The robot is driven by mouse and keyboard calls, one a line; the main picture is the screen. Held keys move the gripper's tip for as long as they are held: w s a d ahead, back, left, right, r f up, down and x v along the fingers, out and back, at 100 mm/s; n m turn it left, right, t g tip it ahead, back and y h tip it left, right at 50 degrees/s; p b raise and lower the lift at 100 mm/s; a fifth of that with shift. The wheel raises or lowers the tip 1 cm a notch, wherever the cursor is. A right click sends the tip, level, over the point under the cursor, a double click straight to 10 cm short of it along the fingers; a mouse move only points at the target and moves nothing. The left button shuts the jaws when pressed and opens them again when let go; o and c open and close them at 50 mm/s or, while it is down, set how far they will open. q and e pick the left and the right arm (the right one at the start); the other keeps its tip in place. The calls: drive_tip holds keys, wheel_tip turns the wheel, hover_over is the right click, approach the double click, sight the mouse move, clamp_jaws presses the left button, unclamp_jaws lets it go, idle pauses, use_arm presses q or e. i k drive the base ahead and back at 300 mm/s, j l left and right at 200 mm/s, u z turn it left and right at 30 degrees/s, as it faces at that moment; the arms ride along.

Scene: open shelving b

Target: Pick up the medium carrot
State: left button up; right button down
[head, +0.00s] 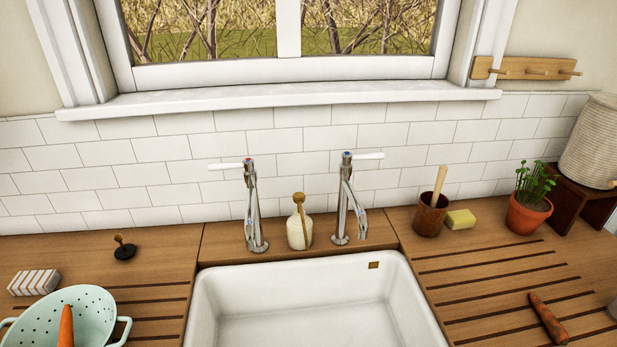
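Two carrots show in the head view. One orange carrot (66,326) stands tilted in the pale mint colander (97,300) at the bottom left, its lower part cut off by the frame. Another, darker orange carrot (548,318) lies on the grooved wooden draining board (485,290) at the right of the sink. I cannot tell from this view which one is the medium carrot. Neither of my grippers is in view.
A white sink (310,305) fills the middle, with two taps (252,208) and a soap bottle (299,228) behind it. A brown pot (431,215), yellow sponge (461,219) and potted plant (528,208) stand behind the right board. A striped block (34,282) sits left.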

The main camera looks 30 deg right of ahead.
sight(559, 335)
drive_tip(key=k+j+z, duration=0.1)
drive_tip(key=k+z, duration=0.2)
drive_tip(key=k, duration=0.2)
drive_tip(key=z, duration=1.85)
